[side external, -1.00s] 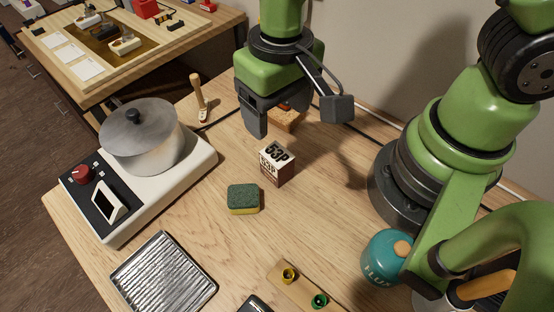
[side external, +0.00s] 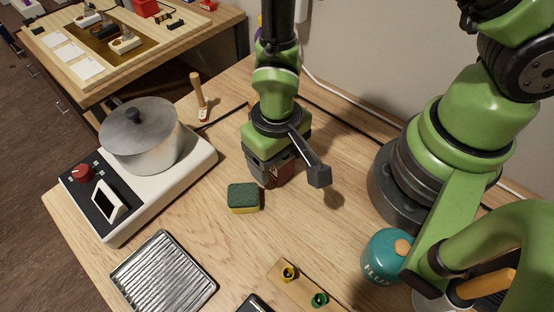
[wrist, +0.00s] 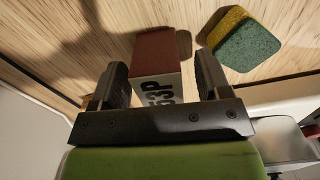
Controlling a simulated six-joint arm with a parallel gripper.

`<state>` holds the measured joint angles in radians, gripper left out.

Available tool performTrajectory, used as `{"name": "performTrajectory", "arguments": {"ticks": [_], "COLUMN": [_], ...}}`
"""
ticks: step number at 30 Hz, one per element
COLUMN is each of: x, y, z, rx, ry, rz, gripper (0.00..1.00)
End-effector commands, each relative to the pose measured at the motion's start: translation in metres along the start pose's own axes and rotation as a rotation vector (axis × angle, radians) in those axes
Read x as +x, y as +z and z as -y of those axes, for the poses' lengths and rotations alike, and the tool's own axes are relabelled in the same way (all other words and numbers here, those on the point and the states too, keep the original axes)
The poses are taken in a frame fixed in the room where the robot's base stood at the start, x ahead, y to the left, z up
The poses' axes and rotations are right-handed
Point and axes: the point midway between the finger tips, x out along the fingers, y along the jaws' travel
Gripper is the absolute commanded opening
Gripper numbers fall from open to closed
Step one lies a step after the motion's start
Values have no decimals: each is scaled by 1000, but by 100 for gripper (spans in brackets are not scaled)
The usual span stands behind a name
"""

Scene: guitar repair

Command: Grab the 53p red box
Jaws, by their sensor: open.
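The 53p box (wrist: 157,55) shows a red-brown side and a white top with black "53P" lettering in the wrist view. It stands between the two fingers of my gripper (wrist: 160,82), with a gap visible on each side. In the side view my gripper (side external: 270,170) is lowered over the box (side external: 281,174), pointing down. Most of the box is hidden there behind the fingers and palm. My gripper is open around the box.
A green and yellow sponge (side external: 243,198) lies just in front of the box; it also shows in the wrist view (wrist: 243,42). A hot plate with a pot (side external: 140,140) stands at left. A wooden-handled brush (side external: 199,98) is behind. A teal canister (side external: 385,256) is at right.

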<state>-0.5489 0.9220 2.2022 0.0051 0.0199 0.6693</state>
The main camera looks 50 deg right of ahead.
Motion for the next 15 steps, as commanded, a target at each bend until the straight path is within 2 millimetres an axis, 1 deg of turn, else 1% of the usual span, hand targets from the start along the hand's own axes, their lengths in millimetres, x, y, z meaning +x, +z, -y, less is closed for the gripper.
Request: {"name": "performTrajectory", "arguments": {"ticks": [3,8,9,11,12,14,15], "x": [4,4,4,4,4,4,4], "y": [0,0,0,0,0,0,0], "z": [0,0,0,0,0,0,0], "rx": [1,1,1,1,1,1,1], "ry": [1,0,0,0,0,0,0], "rz": [1,0,0,0,0,0,0], "gripper": [70,70,66,52,43,29,20]}}
